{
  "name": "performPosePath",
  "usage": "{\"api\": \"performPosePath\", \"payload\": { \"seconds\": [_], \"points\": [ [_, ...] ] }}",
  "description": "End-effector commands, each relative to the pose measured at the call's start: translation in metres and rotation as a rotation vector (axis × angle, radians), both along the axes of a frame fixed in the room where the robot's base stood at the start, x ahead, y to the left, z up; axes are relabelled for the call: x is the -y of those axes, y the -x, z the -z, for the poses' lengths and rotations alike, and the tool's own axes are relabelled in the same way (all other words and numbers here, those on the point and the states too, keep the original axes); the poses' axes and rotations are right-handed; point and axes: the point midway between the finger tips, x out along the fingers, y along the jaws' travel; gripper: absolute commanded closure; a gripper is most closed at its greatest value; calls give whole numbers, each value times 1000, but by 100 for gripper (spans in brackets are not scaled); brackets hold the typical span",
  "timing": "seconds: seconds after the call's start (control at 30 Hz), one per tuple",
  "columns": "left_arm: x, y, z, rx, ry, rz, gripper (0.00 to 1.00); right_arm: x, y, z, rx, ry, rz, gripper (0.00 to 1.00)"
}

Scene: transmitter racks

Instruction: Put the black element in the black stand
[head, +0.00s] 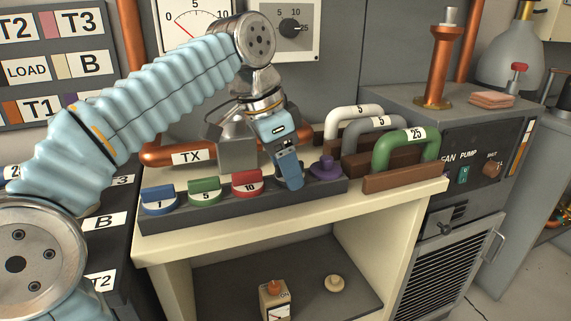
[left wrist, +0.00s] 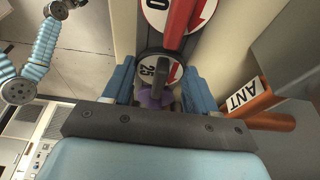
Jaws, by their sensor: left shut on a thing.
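The black element (left wrist: 148,68), a round dark piece with a bar handle and a white label reading 25, is between the fingers of my left gripper (left wrist: 151,85) in the left wrist view. My left gripper is shut on it. In the head view my left gripper (head: 288,176) points down over the dark stand (head: 240,207), between the red 10 element (head: 248,183) and the purple element (head: 327,168). The fingers hide the black element there, and I cannot tell whether it is seated. My right gripper is not in view.
The stand also holds a blue element (head: 159,199) and a green element (head: 205,191). White, grey and green handled pieces (head: 405,150) stand right of it. A copper pipe labelled TX (head: 185,157) runs behind. The cream shelf's front edge (head: 290,222) is clear.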

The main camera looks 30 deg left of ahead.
Motion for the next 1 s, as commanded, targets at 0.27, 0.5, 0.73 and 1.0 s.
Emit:
{"api": "performPosePath", "payload": {
  "seconds": [0.27,0.5,0.73,1.0],
  "points": [
    [1,1,8,-24,-4,4,17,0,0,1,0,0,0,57],
    [2,1,9,-27,-4,6,17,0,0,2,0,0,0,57],
    [1,1,-12,-24,-3,6,17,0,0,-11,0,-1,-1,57],
    [-12,15,-77,-13,-2,3,17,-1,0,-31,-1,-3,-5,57]
  ]
}}
